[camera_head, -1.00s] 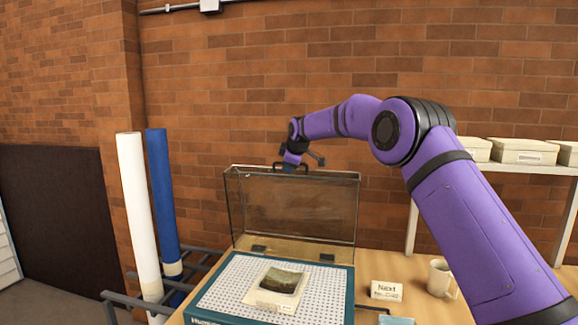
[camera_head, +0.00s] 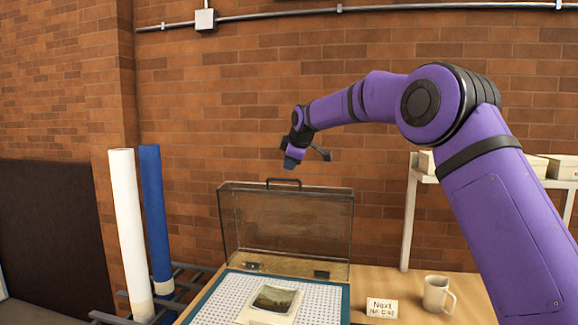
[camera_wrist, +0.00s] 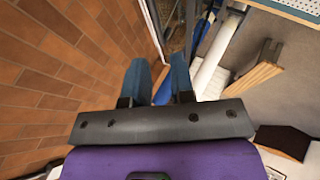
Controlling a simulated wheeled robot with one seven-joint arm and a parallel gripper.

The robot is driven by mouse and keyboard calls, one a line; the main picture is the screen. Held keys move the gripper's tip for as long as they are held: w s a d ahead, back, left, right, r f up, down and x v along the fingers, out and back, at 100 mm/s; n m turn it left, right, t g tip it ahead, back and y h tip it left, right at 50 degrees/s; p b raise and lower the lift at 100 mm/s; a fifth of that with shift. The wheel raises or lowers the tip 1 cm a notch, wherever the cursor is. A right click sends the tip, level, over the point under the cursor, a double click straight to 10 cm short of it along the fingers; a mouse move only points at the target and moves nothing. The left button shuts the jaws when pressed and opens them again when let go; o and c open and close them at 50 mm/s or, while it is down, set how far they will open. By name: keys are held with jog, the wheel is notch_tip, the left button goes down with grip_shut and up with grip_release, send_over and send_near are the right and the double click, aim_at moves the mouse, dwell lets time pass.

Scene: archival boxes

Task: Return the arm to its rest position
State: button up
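My purple arm (camera_head: 510,210) reaches from the right across the head view, bent at the elbow, with its end hanging in the air. My gripper (camera_head: 291,163) is above the lid handle of the open case, apart from it in the picture. The wrist view shows its two blue-grey fingers (camera_wrist: 158,62) apart, with nothing held between them. The brick wall (camera_wrist: 60,70) fills the left of that view.
The glass-lidded case (camera_head: 222,235) stands open on the wooden table (camera_head: 400,285), with a mounted picture (camera_head: 276,300) inside. A sign card (camera_head: 382,308), a mug (camera_head: 437,294), a shelf with boxes (camera_head: 559,167), a white roll (camera_head: 125,225) and a blue roll (camera_head: 155,215) stand around.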

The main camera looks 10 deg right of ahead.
jog(key=s+d+r+m+h, duration=0.1)
jog(key=s+d+r+m, duration=0.2)
jog(key=s, duration=0.7)
jog(key=s+d+r+m+g, duration=0.15)
jog(key=s+d, duration=0.25)
jog(key=s, duration=0.7)
jog(key=s+d+r+m+h, duration=0.1)
jog(key=s+d+r+m, duration=0.25)
jog(key=s, duration=0.65)
jog(key=s+d+f+m, duration=0.2)
jog(key=s+f, duration=0.2)
jog(key=s, duration=0.5)
jog(key=s+d+f+m, duration=0.2)
jog(key=s+f+m, duration=0.1)
jog(key=s, duration=0.7)
jog(key=s+d+f+m+g, duration=0.1)
jog(key=s+d+f+m, duration=0.1)
jog(key=s+f, duration=0.4)
jog(key=s, duration=0.3)
jog(key=shift+s+d, duration=0.25)
jog(key=shift+d, duration=0.15)
